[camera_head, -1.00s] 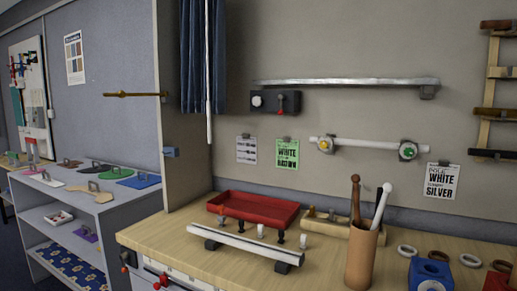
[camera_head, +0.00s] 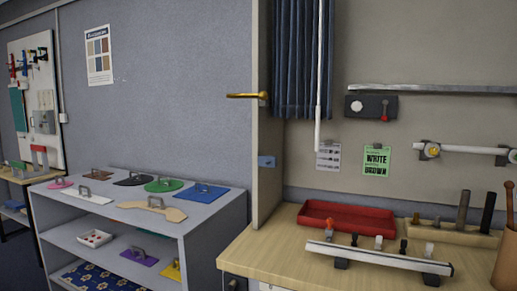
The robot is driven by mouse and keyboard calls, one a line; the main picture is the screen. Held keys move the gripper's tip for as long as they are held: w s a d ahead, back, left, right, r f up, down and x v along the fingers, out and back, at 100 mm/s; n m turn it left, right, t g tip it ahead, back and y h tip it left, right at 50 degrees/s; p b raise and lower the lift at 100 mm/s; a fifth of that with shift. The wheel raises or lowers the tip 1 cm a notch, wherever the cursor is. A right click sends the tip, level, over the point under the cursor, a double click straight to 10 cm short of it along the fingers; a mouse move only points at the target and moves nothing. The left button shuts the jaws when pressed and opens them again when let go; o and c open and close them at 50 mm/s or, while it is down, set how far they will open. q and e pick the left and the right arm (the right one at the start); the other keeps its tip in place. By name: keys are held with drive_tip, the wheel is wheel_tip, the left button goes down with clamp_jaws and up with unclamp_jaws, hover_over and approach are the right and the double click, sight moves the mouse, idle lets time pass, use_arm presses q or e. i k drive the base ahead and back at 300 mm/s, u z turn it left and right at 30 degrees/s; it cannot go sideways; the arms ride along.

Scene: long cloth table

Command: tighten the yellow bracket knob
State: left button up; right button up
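The wall rail (camera_head: 470,149) is a white rod held by two brackets on the grey wall at right. The bracket with the yellow knob (camera_head: 433,150) is at the rod's left end. The knob is small here, and I cannot tell how tight it is. The second bracket (camera_head: 503,157) is at the right edge, partly cut off. Neither of my grippers shows in the head view, so nothing of mine is seen near the knob.
A wooden table (camera_head: 290,245) below the rail bears a red tray (camera_head: 345,218), a white rail with pegs (camera_head: 370,255) and a cup (camera_head: 508,262) cut off at right. A blue curtain (camera_head: 298,65) and partition stand left of the rail. A grey shelf (camera_head: 215,222) stands further left.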

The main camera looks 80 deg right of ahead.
sight(433, 151)
drive_tip(key=z, duration=2)
